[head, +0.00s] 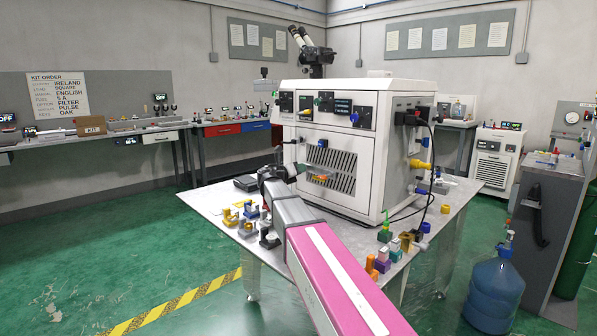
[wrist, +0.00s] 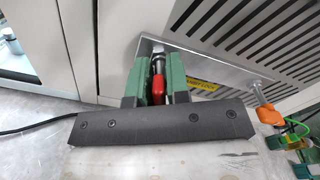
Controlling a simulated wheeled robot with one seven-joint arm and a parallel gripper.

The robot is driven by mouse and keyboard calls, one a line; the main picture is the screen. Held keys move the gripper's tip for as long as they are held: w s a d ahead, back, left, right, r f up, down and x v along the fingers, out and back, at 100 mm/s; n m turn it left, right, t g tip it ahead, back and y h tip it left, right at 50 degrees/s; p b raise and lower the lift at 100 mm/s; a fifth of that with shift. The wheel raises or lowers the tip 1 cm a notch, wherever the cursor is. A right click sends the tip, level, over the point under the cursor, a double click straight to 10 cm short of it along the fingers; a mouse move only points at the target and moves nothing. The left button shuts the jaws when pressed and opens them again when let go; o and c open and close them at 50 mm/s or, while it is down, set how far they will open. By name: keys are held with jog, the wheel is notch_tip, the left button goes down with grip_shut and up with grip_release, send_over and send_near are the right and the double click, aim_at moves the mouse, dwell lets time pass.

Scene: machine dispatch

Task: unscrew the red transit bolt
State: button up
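The red transit bolt (wrist: 157,86) shows in the wrist view between the two green fingers of my gripper (wrist: 158,78). The fingers stand close on either side of it and appear to touch it. Its far end is at the left end of a silver bar (wrist: 222,72) across the vented panel of the white machine (head: 337,160). In the head view my gripper (head: 291,171) is at the machine's front, low and left of the vent. The bolt is hidden there.
An orange knob (wrist: 268,115) is at the bar's right end, near green parts. The metal table (head: 405,262) carries yellow and grey fittings (head: 246,216) at left and coloured blocks (head: 392,248) at the front right. A black cable (wrist: 40,124) lies left of my gripper.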

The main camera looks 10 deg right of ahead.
jog(key=o, duration=0.5)
jog(key=shift+d, duration=0.1)
